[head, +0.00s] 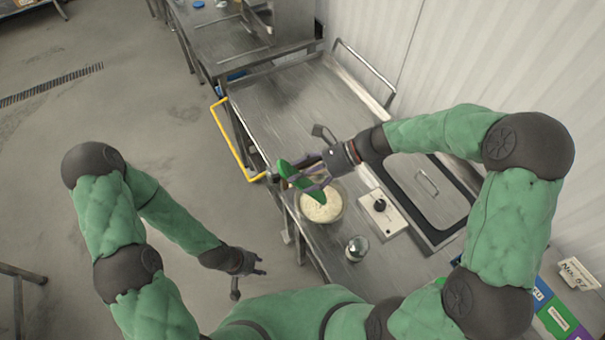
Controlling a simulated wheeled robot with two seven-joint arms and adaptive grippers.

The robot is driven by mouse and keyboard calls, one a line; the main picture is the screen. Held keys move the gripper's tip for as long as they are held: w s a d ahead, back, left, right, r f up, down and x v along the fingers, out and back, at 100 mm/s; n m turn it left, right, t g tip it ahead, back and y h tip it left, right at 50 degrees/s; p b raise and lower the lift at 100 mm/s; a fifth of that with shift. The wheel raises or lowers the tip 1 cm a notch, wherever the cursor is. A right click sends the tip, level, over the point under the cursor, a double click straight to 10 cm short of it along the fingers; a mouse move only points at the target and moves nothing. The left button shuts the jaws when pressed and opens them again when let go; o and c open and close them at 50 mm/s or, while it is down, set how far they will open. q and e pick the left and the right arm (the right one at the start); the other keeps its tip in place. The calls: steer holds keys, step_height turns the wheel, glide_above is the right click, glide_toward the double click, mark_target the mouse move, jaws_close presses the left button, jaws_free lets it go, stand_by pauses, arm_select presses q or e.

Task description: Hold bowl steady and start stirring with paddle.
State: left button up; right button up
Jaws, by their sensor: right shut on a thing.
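A bowl (338,214) of white rice stands on the steel counter, near its left edge. My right gripper (316,168) is shut on a green paddle (292,176). The paddle is just above and behind the bowl in the picture; I cannot tell whether its tip touches the rice. My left gripper (261,267) is open and empty, over the floor to the left of the counter, apart from the bowl.
A steel counter (275,105) has a yellow rail (227,140) on its left side. Right of the bowl are a device with a black knob (380,206) and a lidded black-rimmed container (425,187). A small metal-topped jar (356,249) stands in front.

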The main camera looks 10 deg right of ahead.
mark_target(302, 188)
arm_select(q)
step_height(302, 188, down, 6)
steer(key=b, duration=0.6)
steer(key=shift+f, duration=0.15)
arm_select(e)
steer(key=shift+f, duration=3.35)
arm_select(q)
steer(key=shift+c, duration=0.3)
